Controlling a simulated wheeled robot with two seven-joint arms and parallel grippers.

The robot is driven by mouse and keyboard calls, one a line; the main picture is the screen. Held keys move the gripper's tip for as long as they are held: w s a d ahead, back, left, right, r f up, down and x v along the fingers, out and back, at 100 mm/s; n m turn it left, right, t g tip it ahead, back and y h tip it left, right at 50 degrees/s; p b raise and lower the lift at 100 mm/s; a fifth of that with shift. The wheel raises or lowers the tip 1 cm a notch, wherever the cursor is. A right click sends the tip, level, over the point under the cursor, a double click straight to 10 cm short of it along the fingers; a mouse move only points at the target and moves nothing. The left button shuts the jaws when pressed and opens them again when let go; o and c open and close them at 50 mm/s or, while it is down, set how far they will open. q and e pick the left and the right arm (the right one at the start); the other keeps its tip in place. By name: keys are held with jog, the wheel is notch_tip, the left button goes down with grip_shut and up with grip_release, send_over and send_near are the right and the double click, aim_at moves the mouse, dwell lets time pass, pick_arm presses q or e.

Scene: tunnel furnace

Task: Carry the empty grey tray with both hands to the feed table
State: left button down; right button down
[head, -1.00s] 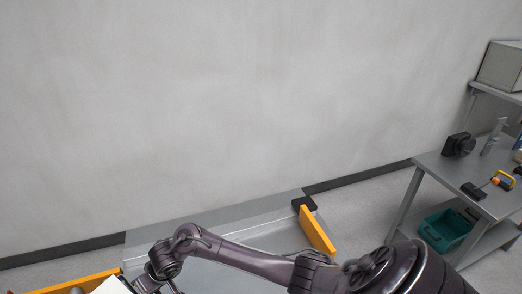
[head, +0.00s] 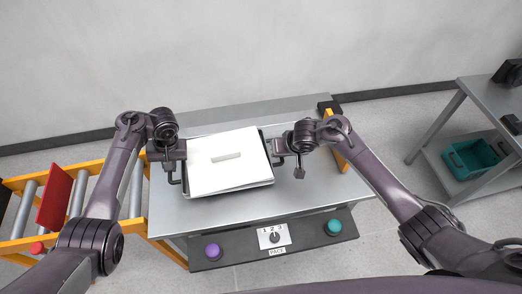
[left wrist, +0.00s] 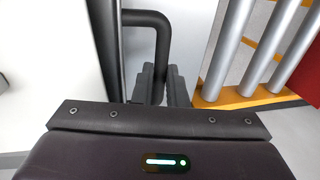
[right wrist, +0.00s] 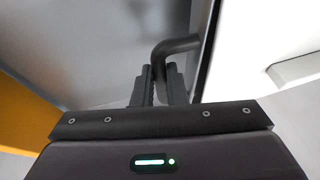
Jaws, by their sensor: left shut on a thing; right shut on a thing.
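The grey tray (head: 262,184) is over the steel table with the control panel. A white slab (head: 210,175) with a small grey bar (head: 227,156) covers its inside, so the tray does not look empty. My left gripper (head: 174,166) is shut on the black handle at the tray's left end, which also shows in the left wrist view (left wrist: 150,18). My right gripper (head: 284,163) is shut on the right-end handle, seen in the right wrist view (right wrist: 172,48). I cannot tell whether the tray touches the tabletop (head: 310,190).
The front panel has a purple button (head: 213,251), a dial (head: 275,238) and a teal button (head: 333,227). A roller conveyor (head: 97,170) with a red plate (head: 55,198) is at left. A yellow guide (head: 340,155) stands at the table's right. A shelf bench holds a teal bin (head: 472,159).

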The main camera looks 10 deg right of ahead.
aim_at(178, 178)
pick_arm(q)
jog(key=shift+w+d, duration=0.15)
jog(key=shift+d, duration=0.1)
pick_arm(e)
jog(key=shift+d+r, duration=0.1)
jog(key=shift+d, duration=0.25)
pick_arm(q)
jog(key=shift+f, duration=0.15)
pick_arm(e)
jog(key=shift+f, duration=0.25)
